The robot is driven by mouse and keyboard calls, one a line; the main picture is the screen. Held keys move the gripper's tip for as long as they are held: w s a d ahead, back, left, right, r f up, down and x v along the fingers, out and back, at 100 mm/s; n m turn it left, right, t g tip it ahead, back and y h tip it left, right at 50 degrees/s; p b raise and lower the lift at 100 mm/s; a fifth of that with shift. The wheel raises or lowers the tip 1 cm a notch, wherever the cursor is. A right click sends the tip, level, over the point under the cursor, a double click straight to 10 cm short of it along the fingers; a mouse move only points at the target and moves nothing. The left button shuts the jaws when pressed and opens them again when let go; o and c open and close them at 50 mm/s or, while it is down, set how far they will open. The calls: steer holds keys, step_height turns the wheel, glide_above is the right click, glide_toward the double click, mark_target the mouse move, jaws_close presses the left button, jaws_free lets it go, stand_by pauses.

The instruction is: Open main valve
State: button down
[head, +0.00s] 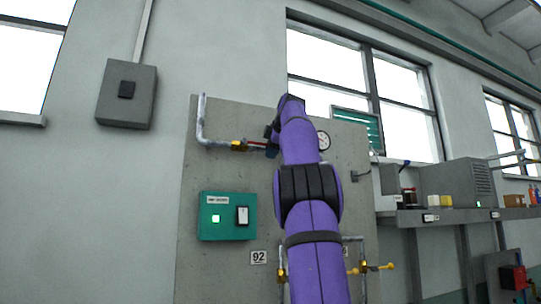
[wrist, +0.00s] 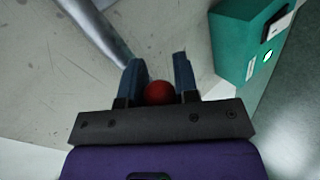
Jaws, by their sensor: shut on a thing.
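The main valve appears to be the brass valve (head: 238,146) on the grey pipe at the panel's upper left. Its red handle (head: 257,145) points right, toward my gripper (head: 270,143). In the wrist view my gripper (wrist: 159,80) has its two blue-grey fingers on either side of a round red knob (wrist: 160,92), shut on it. My arm hides part of the panel and pipework behind it in the head view.
A green control box (head: 227,216) with a lit button and a switch sits below the valve. A round gauge (head: 323,140) is right of my arm. Yellow-handled valves (head: 364,268) are lower down. A shelf (head: 450,215) with items stands at right.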

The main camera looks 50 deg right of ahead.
steer(key=shift+r, duration=0.25)
stand_by(0.3)
steer(key=c, duration=0.9)
jaws_free()
steer(key=shift+o, duration=0.2)
steer(key=shift+a, duration=0.15)
